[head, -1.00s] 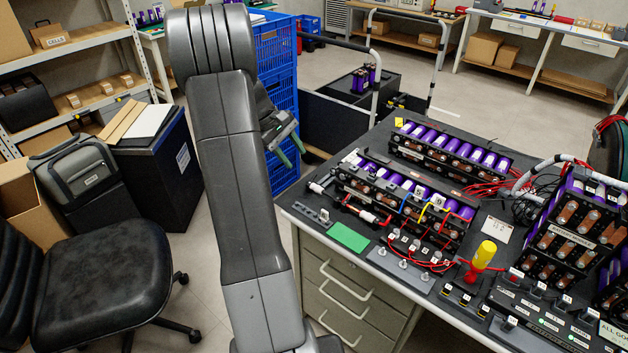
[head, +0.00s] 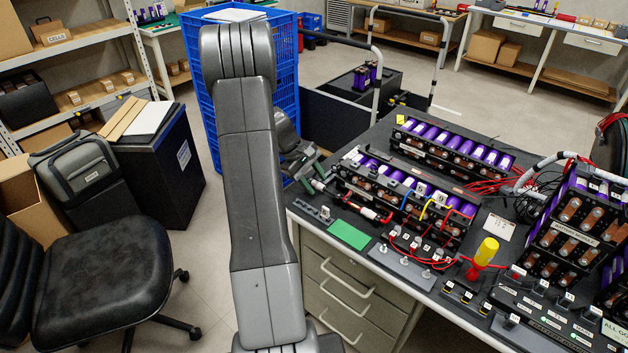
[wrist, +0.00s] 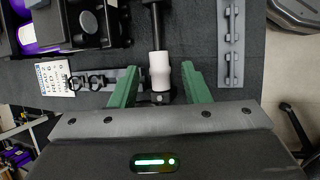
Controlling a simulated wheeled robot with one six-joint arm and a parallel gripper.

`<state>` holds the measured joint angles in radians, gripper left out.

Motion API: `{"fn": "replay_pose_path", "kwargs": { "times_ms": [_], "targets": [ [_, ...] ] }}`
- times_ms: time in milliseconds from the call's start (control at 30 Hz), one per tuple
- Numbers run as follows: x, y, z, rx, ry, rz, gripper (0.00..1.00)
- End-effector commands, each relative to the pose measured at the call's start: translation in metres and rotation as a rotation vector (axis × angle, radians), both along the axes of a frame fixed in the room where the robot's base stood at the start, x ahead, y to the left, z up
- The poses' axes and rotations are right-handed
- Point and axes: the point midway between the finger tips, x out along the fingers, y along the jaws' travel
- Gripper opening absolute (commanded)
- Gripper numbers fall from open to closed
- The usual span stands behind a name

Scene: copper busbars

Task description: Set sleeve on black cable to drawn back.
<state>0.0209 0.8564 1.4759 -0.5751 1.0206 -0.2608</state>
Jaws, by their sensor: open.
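The black cable (wrist: 155,22) runs down into the wrist view from the top edge. A white sleeve (wrist: 159,70) sits around its lower end, next to a dark fitting. My gripper (wrist: 160,78) has its two green fingers apart, one on each side of the sleeve, with gaps showing on both sides. In the head view my gripper (head: 303,168) is at the left end of the front battery pack (head: 400,200), by the pale sleeve (head: 318,185). My gripper partly hides the cable there.
A grey holder strip (wrist: 230,45) lies right of the cable. A labelled card (wrist: 54,78) and a clip strip (wrist: 105,80) lie to its left. A red cable with a white sleeve (head: 367,212) and a green card (head: 348,234) are near the bench's front edge.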

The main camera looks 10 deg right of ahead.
Motion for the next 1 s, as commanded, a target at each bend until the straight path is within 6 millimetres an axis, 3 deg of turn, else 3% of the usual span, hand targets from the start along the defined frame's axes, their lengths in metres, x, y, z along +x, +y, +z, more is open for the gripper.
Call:
{"fn": "replay_pose_path", "kwargs": {
  "times_ms": [33, 233, 467, 733, 1000],
  "targets": [
    [0.0, 0.0, 0.0, 0.0, 0.0, 0.0, 0.4],
    [0.0, 0.0, 0.0, 0.0, 0.0, 0.0, 0.01],
    [-0.004, -0.004, 0.0, 0.0, 0.001, -0.002, 0.0],
    [-0.037, -0.03, -0.001, 0.0, 0.001, -0.002, 0.0],
    [-0.041, -0.031, 0.0, 0.0, 0.005, -0.001, 0.0]
  ]
}}
